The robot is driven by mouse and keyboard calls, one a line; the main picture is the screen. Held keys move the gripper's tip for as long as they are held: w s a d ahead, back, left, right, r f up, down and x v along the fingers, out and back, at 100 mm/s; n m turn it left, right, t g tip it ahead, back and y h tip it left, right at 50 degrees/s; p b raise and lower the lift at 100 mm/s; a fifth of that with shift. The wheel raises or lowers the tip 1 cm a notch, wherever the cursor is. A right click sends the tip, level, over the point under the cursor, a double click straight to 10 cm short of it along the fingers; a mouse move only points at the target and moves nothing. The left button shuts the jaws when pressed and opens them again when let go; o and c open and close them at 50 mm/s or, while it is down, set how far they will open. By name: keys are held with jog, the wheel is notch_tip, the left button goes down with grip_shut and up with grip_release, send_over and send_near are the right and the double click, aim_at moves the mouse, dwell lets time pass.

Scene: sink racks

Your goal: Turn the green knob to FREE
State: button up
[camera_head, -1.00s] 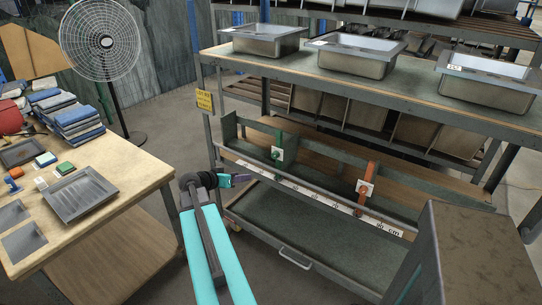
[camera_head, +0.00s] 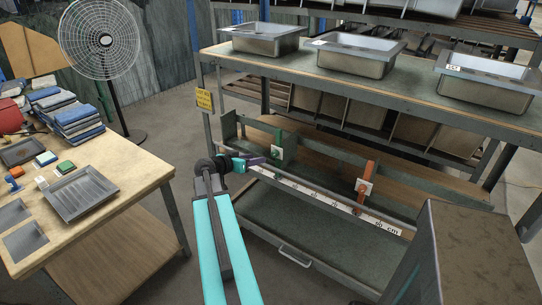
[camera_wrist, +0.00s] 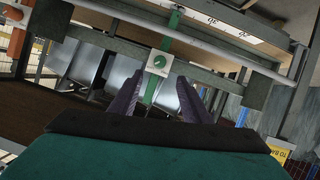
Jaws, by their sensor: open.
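The green knob (camera_wrist: 159,61) sits on a white plate on a green upright in the wrist view. It appears just beyond and between my fingertips. The pointer's exact setting is too small to read. In the head view the white plate (camera_head: 276,153) shows on the green upright (camera_head: 278,137) at the rack's left part, the knob hardly distinct. My gripper (camera_head: 260,161) is close in front of it, to its left. In the wrist view my gripper (camera_wrist: 157,95) has its two purple fingers apart, with nothing between them.
An orange upright (camera_head: 366,176) with its own white plate stands to the right. A rail with a white scale strip (camera_head: 318,197) runs along the rack's front below the plates. Steel sinks (camera_head: 355,55) stand on the shelf above. A worktable (camera_head: 130,165) is at left.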

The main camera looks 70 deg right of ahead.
aim_at(273, 155)
jog(key=shift+p+x, duration=1.75)
jog(key=shift+x, duration=4.2)
jog(key=c, duration=1)
jog(key=shift+c, duration=0.2)
